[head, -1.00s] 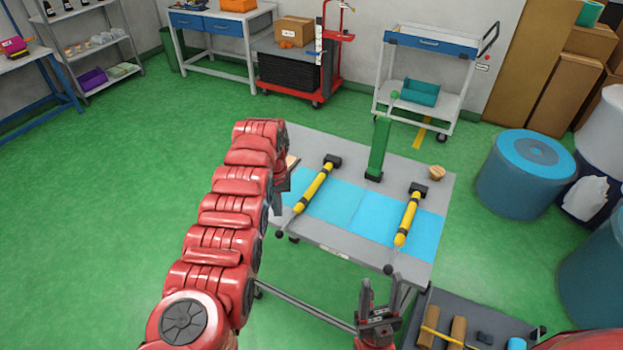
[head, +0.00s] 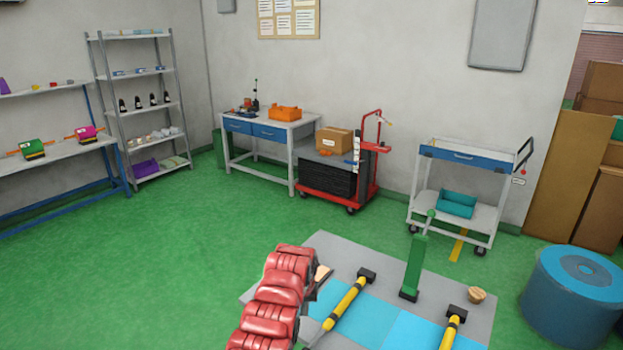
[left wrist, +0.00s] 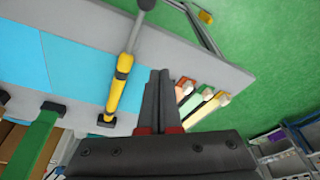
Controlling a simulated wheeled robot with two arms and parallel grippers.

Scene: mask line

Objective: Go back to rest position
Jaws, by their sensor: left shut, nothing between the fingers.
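My left arm reaches in from the bottom of the head view, over the left side of the grey table (head: 385,258). My left gripper (left wrist: 159,76) shows in the left wrist view with its two dark fingers together and nothing between them. In the head view it is mostly hidden behind the red arm. It is close to the table, beside a yellow-and-black tool (left wrist: 123,75), apart from it. My right gripper is not in view.
On the table stand a second yellow tool (head: 453,328), a green upright device (head: 415,265) and a small wooden piece (head: 477,295). Colored strips (left wrist: 201,98) lie near the table edge. A blue drum (head: 572,300) is at right. Green floor at left is clear.

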